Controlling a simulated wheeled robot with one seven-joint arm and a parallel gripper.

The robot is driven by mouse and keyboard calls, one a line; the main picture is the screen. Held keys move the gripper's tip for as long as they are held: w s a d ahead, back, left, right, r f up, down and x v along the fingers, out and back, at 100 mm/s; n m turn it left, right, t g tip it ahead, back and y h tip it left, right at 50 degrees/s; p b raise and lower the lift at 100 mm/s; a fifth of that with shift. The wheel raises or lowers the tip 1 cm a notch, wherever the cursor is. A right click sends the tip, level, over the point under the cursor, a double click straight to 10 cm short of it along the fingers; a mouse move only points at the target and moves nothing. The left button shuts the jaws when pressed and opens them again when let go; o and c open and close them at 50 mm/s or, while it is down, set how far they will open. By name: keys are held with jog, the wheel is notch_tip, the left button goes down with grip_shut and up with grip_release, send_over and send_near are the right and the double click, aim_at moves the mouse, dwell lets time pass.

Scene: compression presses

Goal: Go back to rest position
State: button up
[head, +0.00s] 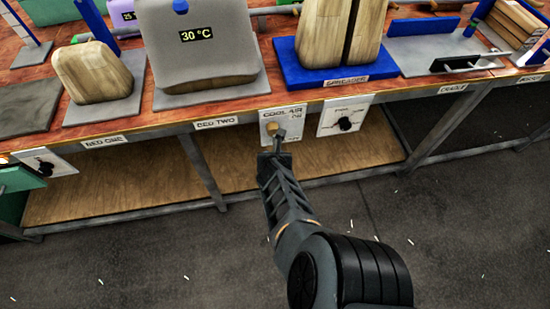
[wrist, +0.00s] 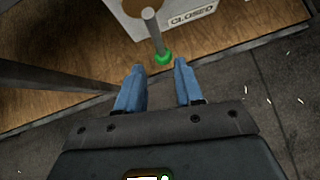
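My gripper (wrist: 158,90) shows in the wrist view with its two blue fingers apart and nothing between them. A grey lever with a green tip (wrist: 163,57) stands just beyond the fingertips, on a white panel (wrist: 170,8) that has a "CLOSED" label. In the head view my arm reaches up to the "COOL AIR" panel (head: 296,114) on the front of the bench. There the end of my gripper (head: 274,153) is just below that panel's brass-coloured knob (head: 273,128). Whether a finger touches the lever is not clear.
A dial panel (head: 345,115) is right of the lever panel. The bench top carries a grey press reading 30 °C (head: 205,60), a blue spreader base (head: 290,75) and wooden blocks (head: 92,72). A wooden lower shelf (head: 120,185) runs underneath.

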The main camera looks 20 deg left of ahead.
dwell(0.4)
